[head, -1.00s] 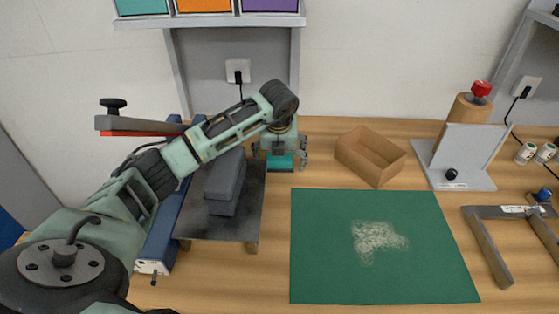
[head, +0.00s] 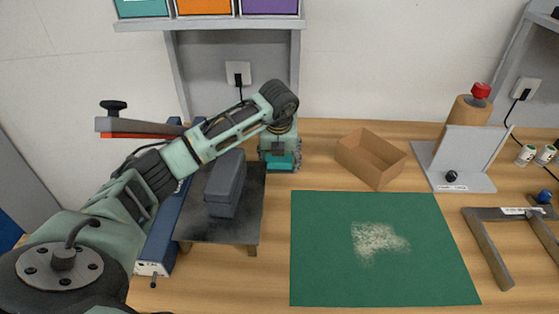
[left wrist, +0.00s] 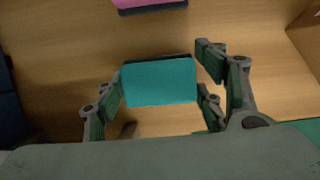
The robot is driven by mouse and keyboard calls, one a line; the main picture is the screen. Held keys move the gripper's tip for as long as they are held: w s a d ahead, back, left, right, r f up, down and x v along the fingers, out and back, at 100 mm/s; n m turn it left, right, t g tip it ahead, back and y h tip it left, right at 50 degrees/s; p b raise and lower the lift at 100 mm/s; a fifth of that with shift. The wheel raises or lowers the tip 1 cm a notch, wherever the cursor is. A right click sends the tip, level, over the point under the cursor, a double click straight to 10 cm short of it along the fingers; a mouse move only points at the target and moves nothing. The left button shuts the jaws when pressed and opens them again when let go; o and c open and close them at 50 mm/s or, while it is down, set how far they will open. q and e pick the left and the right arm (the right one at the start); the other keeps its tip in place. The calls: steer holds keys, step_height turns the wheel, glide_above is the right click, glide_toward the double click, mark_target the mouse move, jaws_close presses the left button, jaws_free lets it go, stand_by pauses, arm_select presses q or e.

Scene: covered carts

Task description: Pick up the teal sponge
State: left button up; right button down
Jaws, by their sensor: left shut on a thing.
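The teal sponge (head: 281,161) is at the back of the wooden table, left of the open cardboard box. My left gripper (head: 280,168) points down over it with its fingers shut on it. In the left wrist view the teal sponge (left wrist: 160,83) lies between the finger pairs of my left gripper (left wrist: 165,92), its broad teal face toward the camera. Whether it touches the table cannot be told. My right gripper is not in view.
A dark grey block (head: 225,185) on a metal plate stands close left. The cardboard box (head: 385,172) is to the right, a green mat (head: 320,270) with pale crumbs in front. A pink thing (left wrist: 150,4) lies beyond the sponge in the left wrist view. A shelf overhangs behind.

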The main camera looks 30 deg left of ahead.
arm_select(q)
step_height(320, 180, up, 4)
steer(key=shift+w+f+b, duration=0.1)
steer(key=shift+f+b, duration=0.05)
steer(key=shift+b, duration=0.45)
steer(key=w+d+r+b, duration=0.2)
steer(key=w+d+r, duration=0.3)
steer(key=d, duration=0.5)
steer(key=shift+w+d+r, duration=0.15)
steer(key=shift+r, duration=0.8)
